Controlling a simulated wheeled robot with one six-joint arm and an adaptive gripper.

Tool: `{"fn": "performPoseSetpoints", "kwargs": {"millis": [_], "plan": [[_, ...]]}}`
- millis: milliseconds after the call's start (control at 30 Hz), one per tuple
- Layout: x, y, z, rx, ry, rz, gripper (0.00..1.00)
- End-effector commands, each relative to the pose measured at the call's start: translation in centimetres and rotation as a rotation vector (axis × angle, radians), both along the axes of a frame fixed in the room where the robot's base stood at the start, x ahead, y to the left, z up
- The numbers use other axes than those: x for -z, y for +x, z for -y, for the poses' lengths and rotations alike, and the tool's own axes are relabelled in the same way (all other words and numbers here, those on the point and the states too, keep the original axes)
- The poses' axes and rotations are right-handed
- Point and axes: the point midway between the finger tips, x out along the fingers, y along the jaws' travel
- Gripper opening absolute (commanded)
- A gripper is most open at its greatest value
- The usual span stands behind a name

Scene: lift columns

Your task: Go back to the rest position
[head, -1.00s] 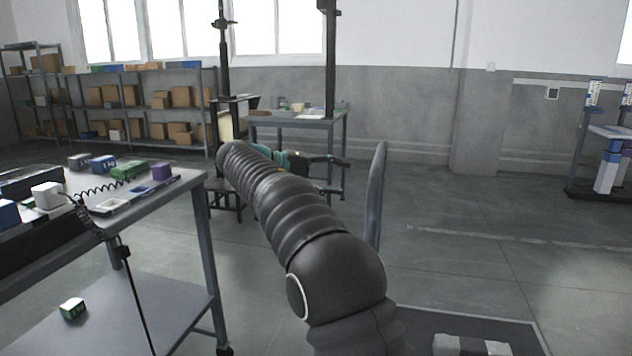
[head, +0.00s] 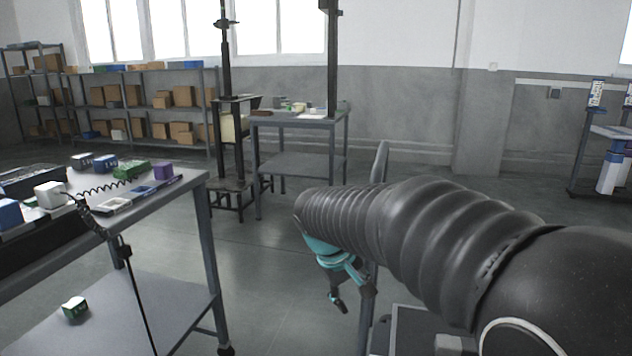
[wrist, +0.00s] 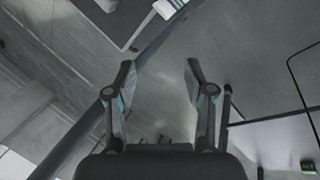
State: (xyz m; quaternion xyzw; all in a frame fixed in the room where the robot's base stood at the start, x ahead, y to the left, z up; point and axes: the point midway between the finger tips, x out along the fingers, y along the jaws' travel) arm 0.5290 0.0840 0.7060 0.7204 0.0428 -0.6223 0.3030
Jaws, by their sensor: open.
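My gripper (head: 337,298) hangs below the end of my black ribbed arm in the head view, right of the near workbench and pointing down. In the wrist view, my gripper (wrist: 158,82) shows two fingers spread apart with bare floor between them. It is open and holds nothing. In the head view its fingertips are small and partly hard to make out.
A workbench (head: 190,187) with several small boxes stands at the left, with a green-and-white box (head: 75,308) on its lower shelf. A second table (head: 300,122) stands at the back. Shelves (head: 140,88) line the far wall.

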Motion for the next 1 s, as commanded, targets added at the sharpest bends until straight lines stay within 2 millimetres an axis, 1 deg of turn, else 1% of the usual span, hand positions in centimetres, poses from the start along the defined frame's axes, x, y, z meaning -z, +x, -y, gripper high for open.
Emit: {"fn": "performPoseSetpoints", "kwargs": {"millis": [33,200,400,600,700,800,900,1000], "plan": [[0.0,-2.0,0.7,0.023,0.049,0.006,0.54],[0.7,-7.7,2.1,0.100,0.203,0.034,0.54],[1.5,-14.0,3.6,0.202,0.350,0.090,0.54],[2.2,-19.6,5.1,0.302,0.450,0.155,0.54],[2.2,-21.7,6.1,0.338,0.471,0.196,0.54],[1.4,-22.8,7.0,0.359,0.478,0.250,0.54],[0.2,-23.2,7.7,0.372,0.486,0.304,0.54],[-0.4,-23.4,8.2,0.384,0.488,0.333,0.54]]}}
